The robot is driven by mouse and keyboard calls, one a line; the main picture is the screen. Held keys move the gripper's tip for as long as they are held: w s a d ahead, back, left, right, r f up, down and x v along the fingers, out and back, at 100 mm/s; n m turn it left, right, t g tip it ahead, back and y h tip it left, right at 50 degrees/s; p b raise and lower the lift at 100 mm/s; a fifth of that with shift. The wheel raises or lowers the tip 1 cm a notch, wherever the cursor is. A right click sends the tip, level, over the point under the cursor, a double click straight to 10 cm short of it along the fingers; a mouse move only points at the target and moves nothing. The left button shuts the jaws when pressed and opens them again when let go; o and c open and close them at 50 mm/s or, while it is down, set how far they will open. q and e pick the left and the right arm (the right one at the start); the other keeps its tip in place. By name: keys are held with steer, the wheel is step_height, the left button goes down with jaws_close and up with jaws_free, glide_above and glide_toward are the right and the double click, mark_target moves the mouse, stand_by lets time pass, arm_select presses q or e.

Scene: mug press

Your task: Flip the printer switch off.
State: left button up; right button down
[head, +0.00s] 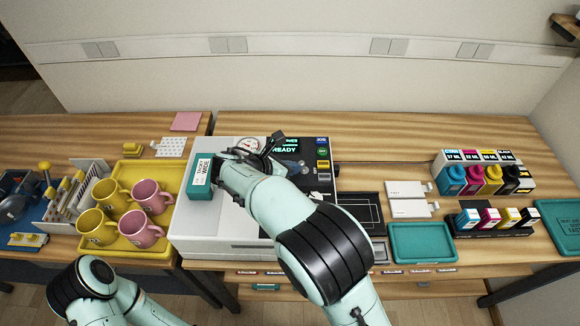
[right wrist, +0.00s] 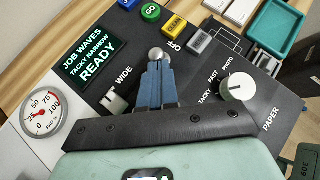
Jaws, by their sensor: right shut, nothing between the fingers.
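The printer (head: 205,225) is a white box with a black control panel (right wrist: 285,115). A silver ball-tipped lever (right wrist: 156,53) shows just beyond my fingertips; I cannot tell whether they touch it. My right gripper (right wrist: 155,78) is shut and empty, low over the panel, and partly hidden by my arm in the head view (head: 290,167). The panel has a lit READY display (right wrist: 90,62), a white dial (right wrist: 237,87) and a green GO button (right wrist: 150,12). The switch's position is not clear.
A teal-labelled box (head: 200,178) stands on the printer near a round gauge (right wrist: 40,113). A yellow tray (head: 160,252) with several mugs is to the left. A teal tray (head: 422,243) and ink bottles (head: 490,178) are to the right.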

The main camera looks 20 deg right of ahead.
arm_select(q)
steer(key=shift+r, duration=0.1)
arm_select(e)
steer(key=shift+d+r+y, duration=0.1)
steer(key=shift+d+y, duration=0.05)
steer(key=shift+y, duration=0.15)
steer(key=shift+s+d+r+m+y, duration=0.2)
steer(key=shift+d+m+y, duration=0.15)
steer(key=shift+y, duration=0.25)
steer(key=shift+s+d+r+m+t+y, duration=0.15)
steer(key=shift+d+m+t+y, duration=0.35)
steer(key=shift+y, duration=0.6)
arm_select(q)
steer(key=shift+w+r, duration=0.15)
arm_select(e)
steer(key=shift+r, duration=0.1)
steer(key=shift+r+p, duration=0.8)
arm_select(q)
steer(key=shift+w+r, duration=0.6)
steer(key=shift+r, duration=0.2)
